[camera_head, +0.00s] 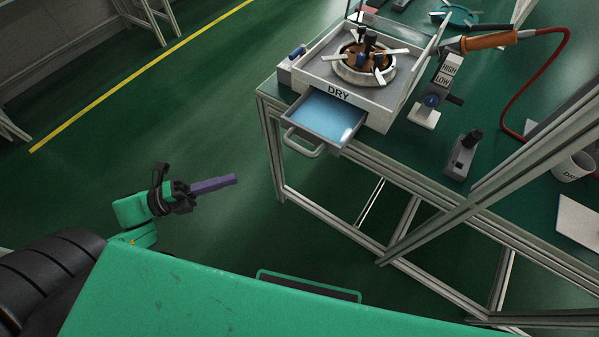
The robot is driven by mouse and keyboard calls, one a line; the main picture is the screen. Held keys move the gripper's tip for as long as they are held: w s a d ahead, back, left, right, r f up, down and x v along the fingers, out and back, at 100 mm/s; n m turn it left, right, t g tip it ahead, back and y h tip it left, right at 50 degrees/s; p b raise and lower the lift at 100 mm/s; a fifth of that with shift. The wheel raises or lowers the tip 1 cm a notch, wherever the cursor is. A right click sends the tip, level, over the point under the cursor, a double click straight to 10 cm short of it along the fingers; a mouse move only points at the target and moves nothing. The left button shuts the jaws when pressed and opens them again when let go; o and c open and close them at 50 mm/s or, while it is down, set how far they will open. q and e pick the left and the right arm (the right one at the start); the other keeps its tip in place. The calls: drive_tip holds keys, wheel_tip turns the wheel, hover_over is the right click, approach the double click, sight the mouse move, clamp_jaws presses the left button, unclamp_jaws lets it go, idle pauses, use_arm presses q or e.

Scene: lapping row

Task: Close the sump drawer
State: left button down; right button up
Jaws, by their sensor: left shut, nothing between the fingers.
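The sump drawer (345,137) is pulled out from the front of the white lapping unit marked DRY (372,110). It is a grey tray with a blue, shiny inside, and it overhangs the bench's front edge. Its grey bar handle (303,147) faces the lower left. My left gripper (236,179) is shut and empty, with purple fingers pointing right. It is over the floor, to the left of and below the handle in the picture, clearly apart from the drawer. My right gripper is not in view.
The green bench (408,150) has a metal frame, with a diagonal beam (455,215) crossing at the right. Open floor lies left of the bench.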

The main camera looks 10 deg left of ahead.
use_arm(q)
drive_tip(key=w+d+r+m, duration=0.1)
drive_tip(key=w+d+r, duration=0.1)
drive_tip(key=d, duration=0.4)
drive_tip(key=w+d+r+m+g+h, duration=0.1)
drive_tip(key=w+d, duration=0.3)
drive_tip(key=d, duration=0.2)
drive_tip(key=shift+w+r+g+h, duration=0.2)
drive_tip(key=shift+r+g+h, duration=0.1)
drive_tip(key=shift+r, duration=0.1)
